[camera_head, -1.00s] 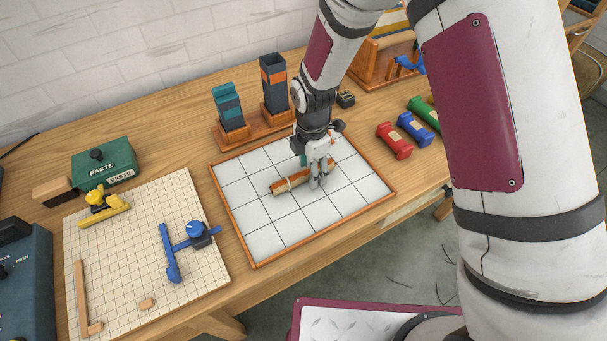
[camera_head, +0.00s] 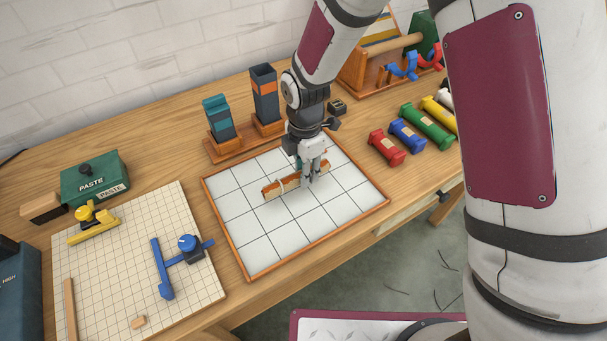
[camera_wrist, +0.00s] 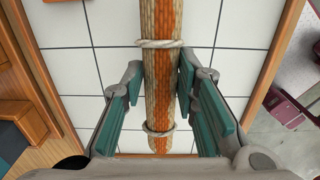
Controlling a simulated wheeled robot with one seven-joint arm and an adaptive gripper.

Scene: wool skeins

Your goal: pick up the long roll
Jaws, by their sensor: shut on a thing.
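The long roll (camera_head: 275,190) is tan with orange stripes and tied with white cords. It lies across the white tiled board (camera_head: 240,238) in the head view. My gripper (camera_head: 312,179) points down over the board, shut on the roll right of its middle. In the wrist view the roll (camera_wrist: 161,100) runs top to bottom between my teal-padded fingers (camera_wrist: 160,82). Two cord rings show on it there, and its upper end runs out of view. I cannot tell whether the roll is clear of the tiles.
Red (camera_head: 387,148), blue (camera_head: 408,136) and green (camera_head: 427,125) rolls lie right of the board. Two upright dark holders (camera_head: 265,95) stand behind it. A gridded mat (camera_head: 110,270) with a blue tool (camera_head: 161,270) lies left. A wooden rim borders the board.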

